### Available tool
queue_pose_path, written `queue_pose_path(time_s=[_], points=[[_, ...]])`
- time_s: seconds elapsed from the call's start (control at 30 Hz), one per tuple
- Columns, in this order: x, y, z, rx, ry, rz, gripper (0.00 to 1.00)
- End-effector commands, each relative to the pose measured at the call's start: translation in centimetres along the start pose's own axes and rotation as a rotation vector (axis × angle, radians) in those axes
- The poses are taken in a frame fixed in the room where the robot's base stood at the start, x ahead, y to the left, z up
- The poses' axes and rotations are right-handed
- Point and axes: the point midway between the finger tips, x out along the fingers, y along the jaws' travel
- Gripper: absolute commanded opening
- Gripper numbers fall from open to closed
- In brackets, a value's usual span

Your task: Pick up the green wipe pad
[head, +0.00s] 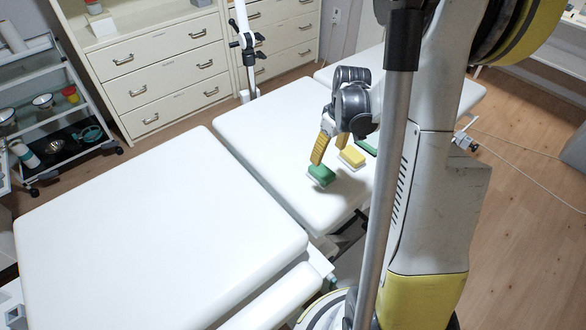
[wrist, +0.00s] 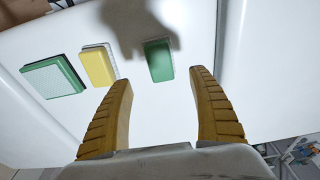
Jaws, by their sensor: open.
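A green pad (head: 321,175) with a pale underside lies on the white couch section. In the wrist view this green pad (wrist: 158,60) lies beyond the fingertips, roughly centred between the two fingers. My gripper (head: 329,152) is open and empty, with its yellow fingers pointing down near the pads; it also shows in the wrist view (wrist: 162,80). A yellow pad (wrist: 98,66) lies to the left of the green pad in the wrist view. A second green pad (wrist: 53,77), with a pale grey-green face, lies further left there.
The yellow pad (head: 353,157) lies close to my gripper in the head view. The second green pad (head: 367,147) is partly hidden by my arm there. A wide white couch section (head: 160,230) is bare. Drawers (head: 165,75) and a trolley (head: 60,120) stand behind.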

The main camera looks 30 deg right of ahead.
Motion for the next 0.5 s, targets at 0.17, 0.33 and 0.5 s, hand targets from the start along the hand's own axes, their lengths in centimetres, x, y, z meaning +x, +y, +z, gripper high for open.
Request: queue_pose_path(time_s=[0.17,0.33,0.5], points=[[1.6,0.0,0.2,-0.024,-0.005,0.001,0.70],[4.7,0.1,0.2,-0.023,-0.004,0.001,0.70],[6.1,0.0,0.1,-0.022,-0.003,0.001,0.70]])
